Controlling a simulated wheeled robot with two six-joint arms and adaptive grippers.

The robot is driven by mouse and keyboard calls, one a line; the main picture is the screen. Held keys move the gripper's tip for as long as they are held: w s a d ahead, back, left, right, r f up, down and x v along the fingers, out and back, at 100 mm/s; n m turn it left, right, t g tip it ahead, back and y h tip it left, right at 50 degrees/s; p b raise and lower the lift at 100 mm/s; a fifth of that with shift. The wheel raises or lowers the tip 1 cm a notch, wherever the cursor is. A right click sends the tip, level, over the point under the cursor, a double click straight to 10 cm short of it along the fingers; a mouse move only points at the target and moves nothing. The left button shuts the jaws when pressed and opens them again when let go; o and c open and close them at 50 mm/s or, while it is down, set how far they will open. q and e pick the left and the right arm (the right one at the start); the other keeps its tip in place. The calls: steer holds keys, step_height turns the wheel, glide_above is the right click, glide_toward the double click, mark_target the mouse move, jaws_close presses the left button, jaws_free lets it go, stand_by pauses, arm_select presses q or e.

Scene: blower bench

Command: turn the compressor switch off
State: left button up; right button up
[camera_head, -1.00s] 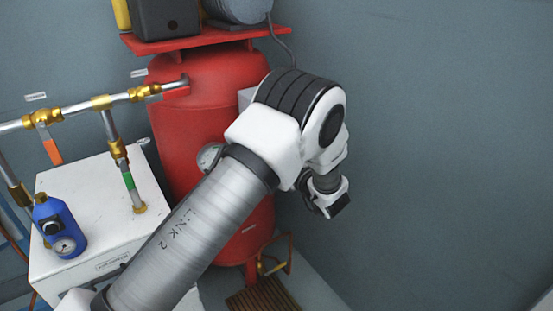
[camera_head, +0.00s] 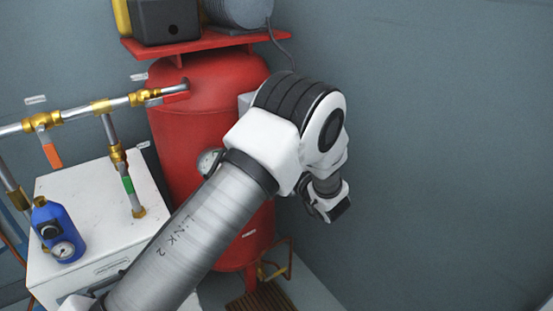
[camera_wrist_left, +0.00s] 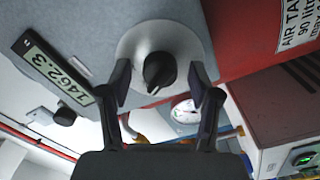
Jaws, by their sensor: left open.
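The compressor switch is a black rotary knob (camera_wrist_left: 158,72) on a round pale plate (camera_wrist_left: 135,48), set on a grey box (camera_wrist_left: 70,25) in the left wrist view. My left gripper (camera_wrist_left: 163,88) is open, with one finger on each side of the knob. I cannot tell whether the fingers touch it. A display reading 1462.3 (camera_wrist_left: 55,72) is on the same box. In the head view, a corner of the grey box (camera_head: 245,101) shows beside the red tank (camera_head: 180,125). My left arm hides the rest of it, and the left gripper is not clearly visible there.
A white cabinet (camera_head: 95,205) with a blue regulator (camera_head: 57,230) stands left of the tank, under a pipe with brass fittings (camera_head: 100,105). A gauge (camera_head: 208,162) sits on the tank. The grey wall (camera_head: 430,120) at right is bare.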

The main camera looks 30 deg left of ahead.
arm_select(q)
steer(key=v, duration=0.7)
steer(key=shift+d, duration=0.2)
steer(key=shift+s, duration=0.1)
